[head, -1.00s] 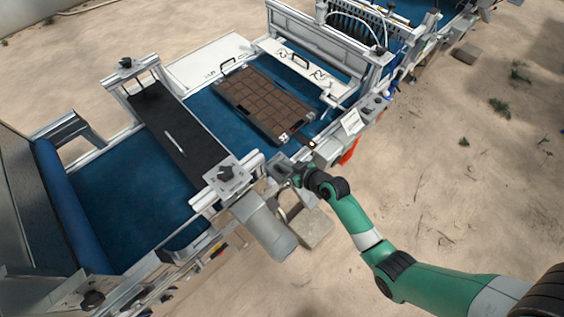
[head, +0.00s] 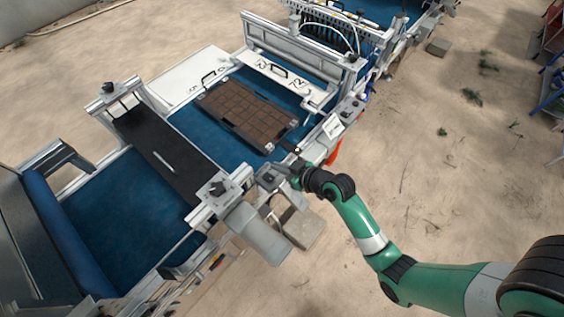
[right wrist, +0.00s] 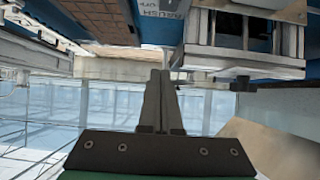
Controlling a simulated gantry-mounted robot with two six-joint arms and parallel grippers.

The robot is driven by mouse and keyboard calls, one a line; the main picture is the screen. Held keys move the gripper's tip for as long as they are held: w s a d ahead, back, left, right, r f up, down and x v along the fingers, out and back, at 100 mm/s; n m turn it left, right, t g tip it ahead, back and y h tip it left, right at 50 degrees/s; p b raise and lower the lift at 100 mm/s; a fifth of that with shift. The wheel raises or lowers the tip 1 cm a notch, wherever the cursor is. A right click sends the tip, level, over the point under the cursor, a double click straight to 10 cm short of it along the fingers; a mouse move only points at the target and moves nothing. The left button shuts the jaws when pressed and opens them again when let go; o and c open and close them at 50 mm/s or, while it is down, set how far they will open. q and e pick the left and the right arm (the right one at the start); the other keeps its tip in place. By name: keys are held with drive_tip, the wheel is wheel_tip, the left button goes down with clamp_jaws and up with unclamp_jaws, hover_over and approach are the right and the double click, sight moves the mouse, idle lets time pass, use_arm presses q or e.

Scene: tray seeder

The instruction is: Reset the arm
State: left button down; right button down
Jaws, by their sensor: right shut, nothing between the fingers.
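My right arm comes in from the lower right in the head view, green and grey. Its gripper (head: 272,180) is at the near side rail of the seeder, beside a grey motor-like housing. In the right wrist view the two fingers (right wrist: 160,78) are together with nothing between them. A dark tray of brown soil cells (head: 246,116) lies on the blue belt (head: 198,138), beyond the gripper and apart from it. My left gripper is out of view.
A black crossbar (head: 160,152) spans the belt at left. A white bridge unit (head: 288,76) stands past the tray. A control box with a knob (head: 218,190) sits on the near rail. Open sandy ground (head: 430,180) lies to the right.

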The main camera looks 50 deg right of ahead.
drive_tip(key=shift+s+r, duration=0.7)
drive_tip(key=shift+r, duration=0.35)
drive_tip(key=shift+a+p, duration=0.1)
drive_tip(key=shift+p, duration=0.2)
